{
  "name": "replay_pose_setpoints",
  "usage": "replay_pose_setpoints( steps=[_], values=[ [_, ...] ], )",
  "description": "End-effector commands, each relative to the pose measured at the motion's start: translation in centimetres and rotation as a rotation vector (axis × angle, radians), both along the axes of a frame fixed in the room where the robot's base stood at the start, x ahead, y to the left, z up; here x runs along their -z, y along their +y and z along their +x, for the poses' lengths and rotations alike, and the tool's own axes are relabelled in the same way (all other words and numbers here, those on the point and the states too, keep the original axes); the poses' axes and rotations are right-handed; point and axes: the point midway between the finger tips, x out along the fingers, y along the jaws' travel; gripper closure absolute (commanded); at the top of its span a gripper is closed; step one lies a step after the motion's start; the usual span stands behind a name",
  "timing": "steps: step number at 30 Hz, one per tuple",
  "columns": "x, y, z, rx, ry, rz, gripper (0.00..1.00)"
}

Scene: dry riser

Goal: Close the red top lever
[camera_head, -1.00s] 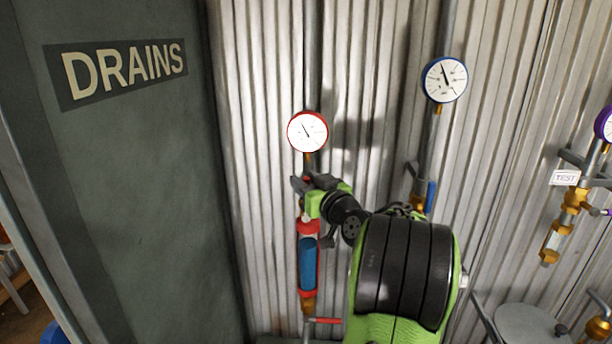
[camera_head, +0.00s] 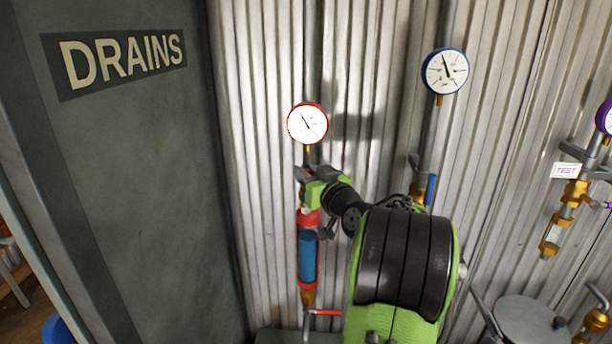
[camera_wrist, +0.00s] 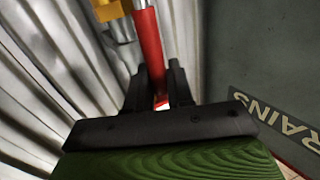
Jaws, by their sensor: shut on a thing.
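The red top lever (camera_wrist: 149,45) shows in the wrist view as a long red bar between the two black fingers of my gripper (camera_wrist: 158,88). My gripper is shut on it. In the head view my gripper (camera_head: 311,174) is at the upper end of the red-and-blue riser pipe (camera_head: 308,257), just below the red-rimmed gauge (camera_head: 307,123). There my gripper hides nearly all of the lever, so its angle to the pipe is hard to tell.
A lower red lever (camera_head: 326,312) sticks out to the right at the pipe's foot. A blue-rimmed gauge (camera_head: 445,71) and its pipe stand to the right. A dark panel marked DRAINS (camera_head: 123,62) is at the left. Corrugated wall (camera_head: 265,200) stands behind.

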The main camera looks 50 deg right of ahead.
Motion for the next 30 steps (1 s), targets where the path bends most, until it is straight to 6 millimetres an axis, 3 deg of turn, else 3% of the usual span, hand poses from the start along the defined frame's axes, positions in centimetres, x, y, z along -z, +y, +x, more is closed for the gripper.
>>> replay_pose_setpoints(
  steps=[8,30],
  values=[
    [0.8,-0.9,-1.2,0.002,-0.118,0.087,1.00],
    [4.0,-4.4,-5.6,0.002,-0.656,0.523,1.00]
  ],
)
